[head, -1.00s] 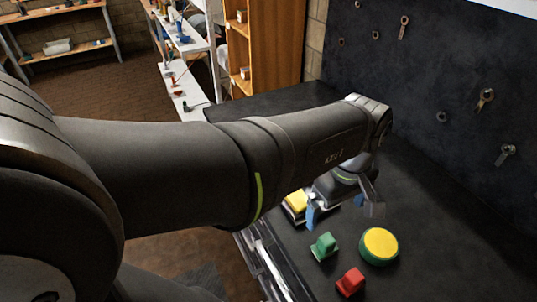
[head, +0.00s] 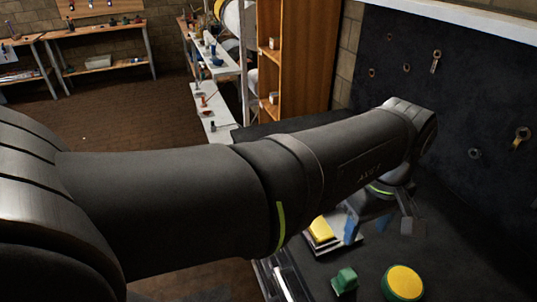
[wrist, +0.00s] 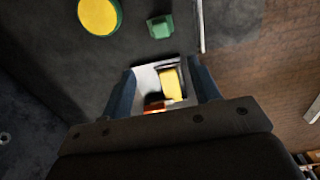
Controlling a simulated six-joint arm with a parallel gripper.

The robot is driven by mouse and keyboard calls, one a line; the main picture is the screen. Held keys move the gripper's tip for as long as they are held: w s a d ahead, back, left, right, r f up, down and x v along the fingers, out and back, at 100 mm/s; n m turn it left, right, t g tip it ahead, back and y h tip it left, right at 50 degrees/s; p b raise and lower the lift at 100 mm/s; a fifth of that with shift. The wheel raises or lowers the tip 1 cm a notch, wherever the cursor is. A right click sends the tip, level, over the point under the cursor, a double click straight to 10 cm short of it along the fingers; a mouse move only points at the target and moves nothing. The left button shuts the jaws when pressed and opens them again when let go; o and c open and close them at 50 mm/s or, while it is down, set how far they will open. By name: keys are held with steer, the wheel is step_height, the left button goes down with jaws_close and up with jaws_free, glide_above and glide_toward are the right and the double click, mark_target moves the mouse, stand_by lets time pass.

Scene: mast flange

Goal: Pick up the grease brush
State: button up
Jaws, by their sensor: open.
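I cannot pick out a grease brush for certain in either view. My gripper (head: 381,229) is open above the dark bench, beside a pale tray (head: 350,248) in the head view. In the wrist view my gripper (wrist: 163,90) has its blue fingers on either side of the tray (wrist: 146,78). A yellow block (wrist: 171,84) is in the tray, and it also shows in the head view (head: 320,230). A small orange-red thing (wrist: 155,107) with a dark part lies near it, partly hidden by the gripper body. Nothing is visibly gripped.
A green block (head: 345,280) and a round green thing with a yellow top (head: 403,281) stand on the bench nearby. A dark wall panel (head: 460,90) with hung tools rises behind. Shelves (head: 285,60) stand at the back. The bench's edge runs close to the tray.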

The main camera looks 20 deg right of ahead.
mark_target(347, 274)
steer(key=f+m, duration=0.4)
steer(key=m, duration=0.2)
steer(key=f+m, duration=0.5)
steer(key=m, duration=0.1)
steer(key=f+m, duration=0.5)
steer(key=m, duration=0.1)
steer(key=shift+w+a+f, duration=0.1)
steer(key=shift+a, duration=0.25)
steer(key=shift+f, duration=2.65)
steer(key=c, duration=1.1)
